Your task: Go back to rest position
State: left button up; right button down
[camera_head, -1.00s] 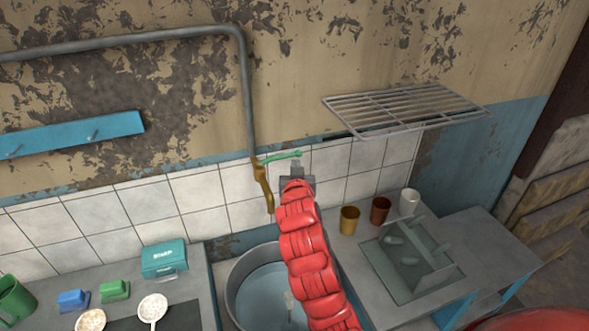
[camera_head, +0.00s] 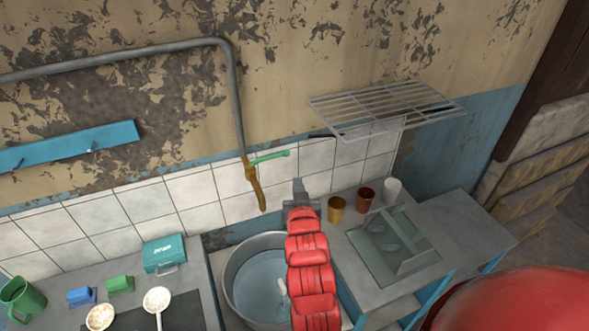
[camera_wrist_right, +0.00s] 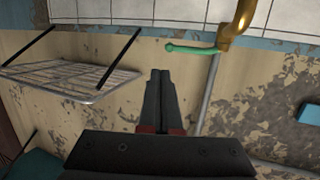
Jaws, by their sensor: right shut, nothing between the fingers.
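My right arm, in red padding, reaches up over the right side of the sink in the head view. My right gripper (camera_head: 298,186) is at its far end, near the tiled wall. In the right wrist view the gripper (camera_wrist_right: 160,74) has its two dark fingers together with nothing between them. It is apart from the brass faucet (camera_head: 252,180) with the green handle (camera_head: 270,156). The handle also shows in the right wrist view (camera_wrist_right: 190,49). My left gripper is not in view.
A round metal sink basin (camera_head: 240,290) lies below my right arm. A gold cup (camera_head: 336,210), a brown cup (camera_head: 365,200) and a white cup (camera_head: 392,189) stand right of it. A wire rack (camera_head: 385,108) juts from the wall. A teal box (camera_head: 165,254) stands left.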

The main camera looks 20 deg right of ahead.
jog(key=shift+s+r, duration=0.1)
jog(key=shift+s, duration=0.25)
jog(key=shift+w, duration=0.15)
